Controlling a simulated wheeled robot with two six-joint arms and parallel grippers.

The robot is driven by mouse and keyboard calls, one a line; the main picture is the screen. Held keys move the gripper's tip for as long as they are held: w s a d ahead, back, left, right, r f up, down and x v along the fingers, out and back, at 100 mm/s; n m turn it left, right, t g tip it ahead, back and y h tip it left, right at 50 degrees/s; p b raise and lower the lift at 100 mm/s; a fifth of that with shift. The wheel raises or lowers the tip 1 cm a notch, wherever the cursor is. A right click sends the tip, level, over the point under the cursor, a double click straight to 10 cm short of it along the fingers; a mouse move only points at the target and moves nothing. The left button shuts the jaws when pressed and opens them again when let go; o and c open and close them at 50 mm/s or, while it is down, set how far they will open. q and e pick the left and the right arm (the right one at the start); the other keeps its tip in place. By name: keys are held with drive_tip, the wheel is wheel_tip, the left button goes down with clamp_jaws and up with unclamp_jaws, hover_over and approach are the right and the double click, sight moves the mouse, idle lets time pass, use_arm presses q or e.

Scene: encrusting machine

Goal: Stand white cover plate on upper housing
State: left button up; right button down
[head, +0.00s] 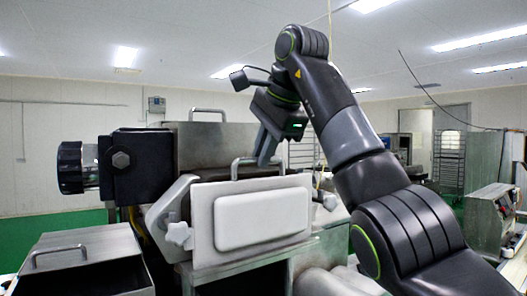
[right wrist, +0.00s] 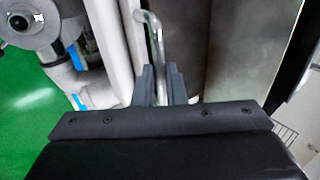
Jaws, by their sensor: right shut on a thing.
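The white cover plate (head: 204,240) stands upright at the front of the machine, with a raised rectangular panel on its face. Its edge shows as a pale strip in the right wrist view (right wrist: 106,45). My right gripper (head: 263,163) is above the plate's top edge, shut on a bent metal handle (head: 234,168) there. In the right wrist view the handle (right wrist: 153,35) passes between the fingers (right wrist: 163,80). The steel upper housing (head: 215,138) is behind the plate. Whether the plate touches it is hidden. My left gripper is out of view.
A black block with a round knob (head: 73,167) juts out at the housing's left. Star-shaped knobs (head: 178,234) sit beside the plate's sides. An open steel bin (head: 85,262) is at the lower left. Another machine (head: 490,222) stands at the right.

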drive_tip(key=shift+s+r, duration=0.1)
drive_tip(key=shift+r, duration=0.05)
drive_tip(key=c, duration=1.4)
unclamp_jaws()
drive_tip(key=shift+o, duration=1.1)
drive_tip(key=v, duration=0.7)
drive_tip(key=shift+s+b, duration=0.2)
drive_tip(key=shift+b, duration=0.2)
drive_tip(key=shift+r, duration=0.1)
